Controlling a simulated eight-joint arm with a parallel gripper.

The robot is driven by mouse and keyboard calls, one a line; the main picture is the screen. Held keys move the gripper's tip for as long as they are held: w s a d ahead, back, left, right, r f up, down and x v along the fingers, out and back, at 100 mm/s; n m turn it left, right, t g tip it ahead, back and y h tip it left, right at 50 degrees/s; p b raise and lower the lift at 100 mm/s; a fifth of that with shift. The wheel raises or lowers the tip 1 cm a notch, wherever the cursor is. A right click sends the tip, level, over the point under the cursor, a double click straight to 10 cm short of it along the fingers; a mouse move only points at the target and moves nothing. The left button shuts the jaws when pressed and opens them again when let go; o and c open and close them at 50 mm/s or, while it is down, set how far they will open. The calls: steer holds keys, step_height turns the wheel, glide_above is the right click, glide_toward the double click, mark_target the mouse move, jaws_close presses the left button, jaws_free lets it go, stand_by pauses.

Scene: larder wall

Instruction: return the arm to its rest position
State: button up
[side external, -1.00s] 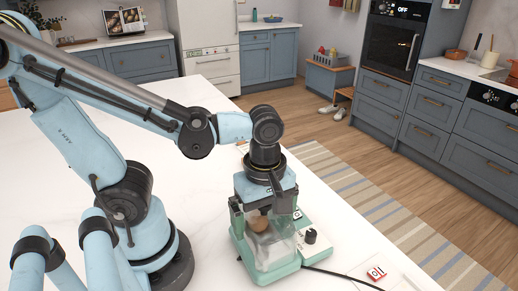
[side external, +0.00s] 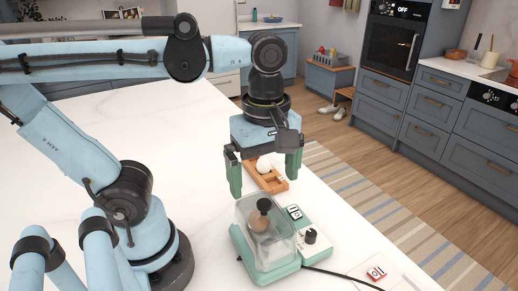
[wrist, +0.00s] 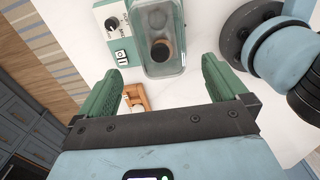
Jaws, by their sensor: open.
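My gripper (side external: 263,175) hangs above the white counter, pointing down, with its green fingers apart and nothing between them. It also shows in the wrist view (wrist: 160,85). Below it, in the side view, stands a green appliance (side external: 270,262) with a clear box-shaped cover, a switch and a dark knob. A round brown thing with a dark knob on top (side external: 260,218) shows inside the cover. In the wrist view the appliance (wrist: 118,30) lies beyond the fingertips.
A wooden holder (side external: 270,182) with a white round item sits on the counter behind the gripper. A card with a red-framed label (side external: 376,273) lies near the front right, by a black cable. The counter (side external: 170,120) is clear to the left.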

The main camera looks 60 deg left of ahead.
steer(key=shift+r, duration=0.75)
steer(key=w+f+m+t, duration=0.1)
steer(key=m, duration=0.1)
steer(key=w+a+f+m+t, duration=0.1)
steer(key=m, duration=0.2)
steer(key=w+a+f+m+t, duration=0.1)
steer(key=w+m, duration=0.1)
steer(key=shift+a+f+m+h, duration=0.2)
steer(key=shift+f+m+h, duration=0.1)
steer(key=shift+m, duration=0.1)
steer(key=shift+w+a+f+m+t, duration=0.4)
steer(key=shift+w+a+m+t, duration=0.25)
steer(key=shift+m, duration=1)
steer(key=shift+w+a+f+m+t, duration=0.35)
steer(key=shift+w+a+m+t, duration=0.3)
steer(key=shift+m, duration=0.95)
steer(key=shift+w+a+f+m+t, duration=0.45)
steer(key=shift+a+m+t, duration=0.3)
steer(key=shift+m, duration=0.9)
steer(key=shift+d, duration=0.1)
